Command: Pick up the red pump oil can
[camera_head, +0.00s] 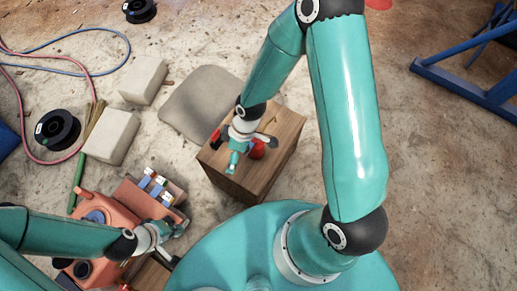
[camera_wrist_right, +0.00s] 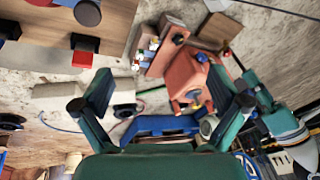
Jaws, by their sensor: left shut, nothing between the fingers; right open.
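A small rounded red object (camera_head: 257,149), which looks like the red pump oil can, stands on top of a wooden box (camera_head: 283,158). It is partly hidden by my right gripper (camera_head: 232,169), which hangs over the box just left of it. In the right wrist view my right gripper (camera_wrist_right: 160,82) is open, with nothing between its fingers. That view also shows the wooden box (camera_wrist_right: 112,28) at upper left, with a red and black item (camera_wrist_right: 82,57) at its edge; I cannot tell if it is the can. My left gripper (camera_head: 168,231) is shut and empty, low at the left.
An orange-red machine (camera_head: 120,207) and an open box of small blue and white cartons (camera_head: 172,190) lie near my left gripper. Pale blocks (camera_head: 111,136), a black spool (camera_head: 57,130) and hoses lie left. A blue frame (camera_head: 470,85) stands right.

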